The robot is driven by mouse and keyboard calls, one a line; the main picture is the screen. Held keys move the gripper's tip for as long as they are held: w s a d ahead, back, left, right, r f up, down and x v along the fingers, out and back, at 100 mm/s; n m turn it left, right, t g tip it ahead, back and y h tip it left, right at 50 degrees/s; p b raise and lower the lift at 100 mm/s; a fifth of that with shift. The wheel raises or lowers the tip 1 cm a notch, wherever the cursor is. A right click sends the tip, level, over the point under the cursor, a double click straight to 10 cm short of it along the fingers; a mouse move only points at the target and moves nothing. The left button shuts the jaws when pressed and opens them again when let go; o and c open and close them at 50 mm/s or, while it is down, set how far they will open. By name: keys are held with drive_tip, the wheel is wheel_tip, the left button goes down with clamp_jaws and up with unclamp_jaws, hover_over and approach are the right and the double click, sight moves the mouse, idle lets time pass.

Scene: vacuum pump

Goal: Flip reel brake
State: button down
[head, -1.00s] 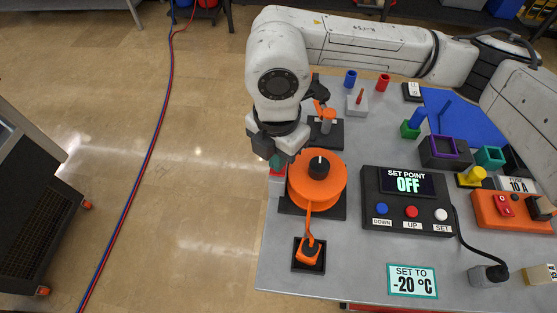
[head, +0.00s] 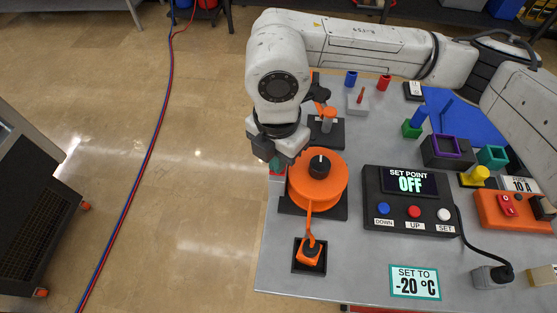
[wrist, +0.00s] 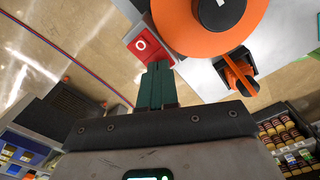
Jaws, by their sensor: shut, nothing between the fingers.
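The orange reel (head: 318,187) with a black knob (head: 320,163) sits on a dark base near the table's left edge. Beside it is a red rocker switch with a white O, best seen in the wrist view (wrist: 142,43); I take it to be the reel brake. In the head view my gripper covers most of it. My gripper (wrist: 158,68) has its green fingers together with nothing between them. Its tips are right at the switch's edge in the wrist view; I cannot tell whether they touch. In the head view the gripper (head: 276,164) hangs just left of the reel.
An orange strap runs from the reel to an orange plug (head: 309,252) on a dark plate. The set point box (head: 410,200) reads OFF, to the reel's right. A -20 °C sign (head: 414,282) lies in front. Open floor lies left of the table.

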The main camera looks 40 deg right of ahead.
drive_tip(key=shift+f+b, duration=0.35)
drive_tip(key=shift+f, duration=0.05)
drive_tip(key=shift+r+p, duration=1.75)
drive_tip(key=shift+r, duration=1.8)
